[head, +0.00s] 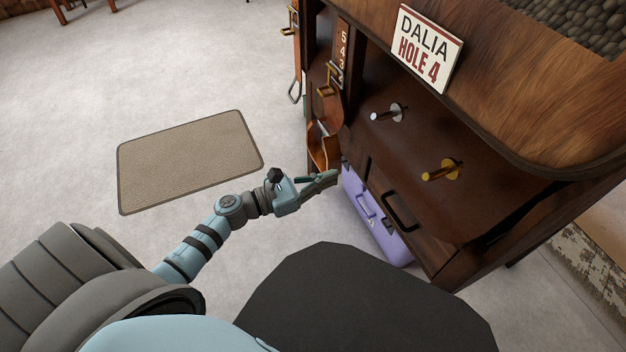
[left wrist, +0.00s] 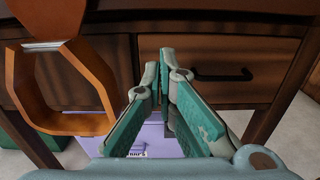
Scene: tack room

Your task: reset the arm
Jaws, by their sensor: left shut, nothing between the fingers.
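My left arm reaches in from the left in the head view, and its gripper (head: 318,180) is in front of the wooden cabinet (head: 440,130). In the left wrist view the two green-padded fingers (left wrist: 168,75) come together at the tips, with nothing between them. The gripper is near a drawer front (left wrist: 220,62) with a black handle. I cannot tell whether the fingertips touch the cabinet. My right gripper is not in view.
A purple case (head: 372,220) stands on the floor under the cabinet. A sign (head: 424,48) reads DALIA HOLE 4. A beige mat (head: 188,160) lies on open floor at left.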

